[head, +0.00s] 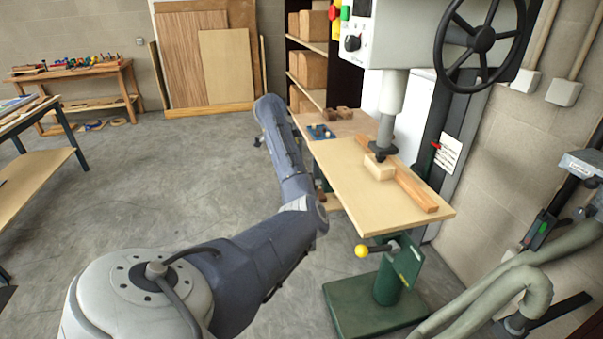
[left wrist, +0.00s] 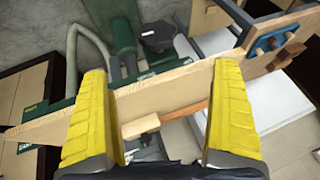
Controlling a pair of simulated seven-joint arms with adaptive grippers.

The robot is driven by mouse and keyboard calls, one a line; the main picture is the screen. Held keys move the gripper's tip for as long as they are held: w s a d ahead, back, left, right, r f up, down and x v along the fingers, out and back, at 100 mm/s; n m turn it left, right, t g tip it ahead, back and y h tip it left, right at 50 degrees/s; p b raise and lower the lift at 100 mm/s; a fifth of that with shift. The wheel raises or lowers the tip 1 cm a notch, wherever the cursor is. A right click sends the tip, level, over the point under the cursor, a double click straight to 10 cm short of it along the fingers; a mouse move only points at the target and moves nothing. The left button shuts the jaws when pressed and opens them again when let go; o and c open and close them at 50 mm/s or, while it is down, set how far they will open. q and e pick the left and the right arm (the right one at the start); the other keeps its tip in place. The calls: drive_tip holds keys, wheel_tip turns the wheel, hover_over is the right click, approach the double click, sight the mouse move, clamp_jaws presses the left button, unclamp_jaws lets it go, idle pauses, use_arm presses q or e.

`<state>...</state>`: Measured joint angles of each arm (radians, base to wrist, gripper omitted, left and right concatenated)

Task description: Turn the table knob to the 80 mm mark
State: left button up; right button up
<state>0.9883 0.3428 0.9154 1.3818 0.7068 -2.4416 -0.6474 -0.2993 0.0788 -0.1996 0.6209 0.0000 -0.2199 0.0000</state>
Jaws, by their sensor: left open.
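The yellow ball knob (head: 361,251) sits on a short lever at the front of the drill press, below the table board (head: 352,178). A green-and-yellow plate (head: 408,262) is beside it; I cannot read an 80 mm mark. My left arm stands left of the board in the head view, and its fingers cannot be made out there. In the left wrist view my left gripper (left wrist: 158,68) is open, with two yellow fingers apart and nothing held between them. The board (left wrist: 160,92) crosses behind the fingers. I cannot make out the knob in this view. My right gripper is not in view.
A pale block (head: 379,167) and a wooden fence (head: 412,188) lie on the board under the spindle. A handwheel (head: 482,38) is above. Grey hoses (head: 500,290) run at the lower right. The concrete floor (head: 180,180) to the left is clear.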

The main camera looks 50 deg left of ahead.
use_arm(q)
drive_tip(key=x, duration=1.6)
drive_tip(key=shift+s+a+f, duration=0.1)
drive_tip(key=shift+s+f, duration=0.05)
drive_tip(key=shift+f, duration=0.4)
drive_tip(key=c, duration=1.2)
drive_tip(key=shift+c, duration=0.2)
drive_tip(key=shift+a+r+n+g+h, duration=0.1)
drive_tip(key=shift+n+g+h, duration=0.2)
drive_tip(key=shift+g+h, duration=0.35)
